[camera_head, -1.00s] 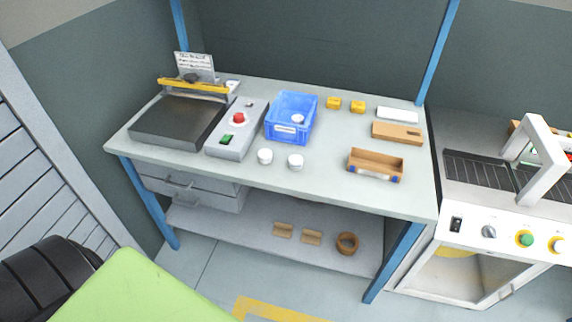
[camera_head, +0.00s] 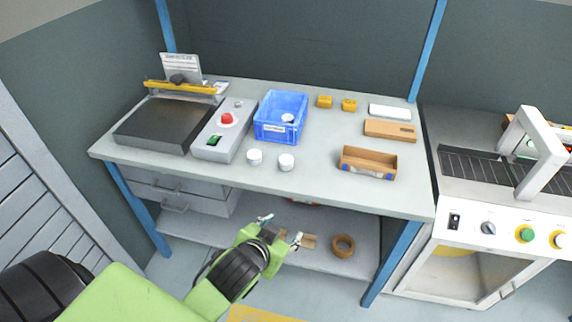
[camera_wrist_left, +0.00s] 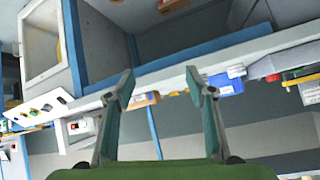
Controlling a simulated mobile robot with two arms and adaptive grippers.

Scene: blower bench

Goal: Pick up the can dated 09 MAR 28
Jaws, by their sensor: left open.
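Two small white cans stand on the grey bench near its front edge, a left can (camera_head: 254,157) and a right can (camera_head: 286,162). Another white can (camera_head: 288,118) is inside the blue crate (camera_head: 270,128). No date can be read on any of them. My left gripper (camera_head: 281,228) is open and empty, in front of the bench and below its top, apart from the cans. In the left wrist view, its two fingers (camera_wrist_left: 159,80) are spread with nothing between them. The blue crate (camera_wrist_left: 226,86) shows beyond the right finger there. My right gripper is not in view.
A cardboard tray (camera_head: 368,164), a brown box (camera_head: 390,130) and yellow blocks (camera_head: 325,102) are on the bench's right half. A control box (camera_head: 213,143) and a dark plate machine (camera_head: 163,125) stand left. A tape roll (camera_head: 343,246) lies on the lower shelf.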

